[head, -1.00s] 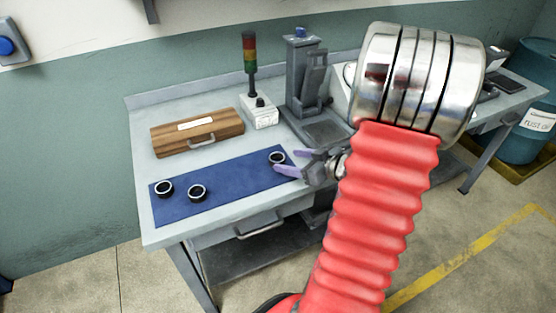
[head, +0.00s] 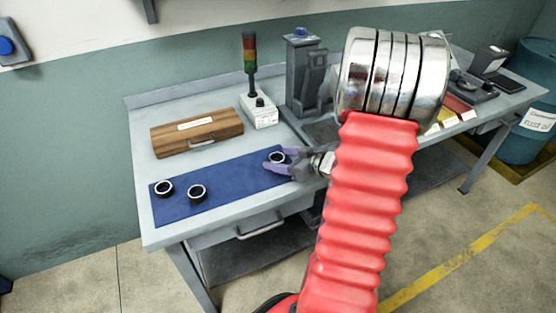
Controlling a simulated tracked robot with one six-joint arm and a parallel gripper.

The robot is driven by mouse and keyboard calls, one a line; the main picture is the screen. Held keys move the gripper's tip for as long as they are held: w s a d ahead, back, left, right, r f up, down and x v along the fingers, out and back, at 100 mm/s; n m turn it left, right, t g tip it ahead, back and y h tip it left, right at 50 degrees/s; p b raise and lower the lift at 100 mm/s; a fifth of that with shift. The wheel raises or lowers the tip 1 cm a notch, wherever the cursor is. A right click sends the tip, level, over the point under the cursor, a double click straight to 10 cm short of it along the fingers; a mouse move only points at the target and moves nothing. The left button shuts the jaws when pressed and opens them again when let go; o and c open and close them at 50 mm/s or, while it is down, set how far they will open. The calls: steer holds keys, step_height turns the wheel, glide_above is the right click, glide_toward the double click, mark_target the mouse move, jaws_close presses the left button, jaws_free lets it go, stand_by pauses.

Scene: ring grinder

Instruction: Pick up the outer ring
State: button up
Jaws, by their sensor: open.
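Three dark-rimmed rings lie on the blue mat (head: 235,180). One ring (head: 277,157) is at the mat's right end; a second ring (head: 197,192) and a third ring (head: 164,188) are towards its left end. I cannot tell from their looks which is the outer ring. My gripper (head: 268,161), with purple fingers, is open at the right-hand ring. Its fingers reach to either side of that ring; whether they touch it I cannot tell.
A wooden case (head: 197,132) lies behind the mat. A signal light (head: 250,70) on a white box (head: 260,112) and a grey press-like machine (head: 303,75) stand at the back. My red arm hides part of the bench (head: 135,125). A blue drum (head: 530,100) is at the far right.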

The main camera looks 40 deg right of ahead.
steer(key=shift+c, duration=0.2)
steer(key=c, duration=1.2)
steer(key=shift+o, duration=0.2)
steer(key=shift+r, duration=0.1)
step_height(320, 180, up, 10)
stand_by(0.4)
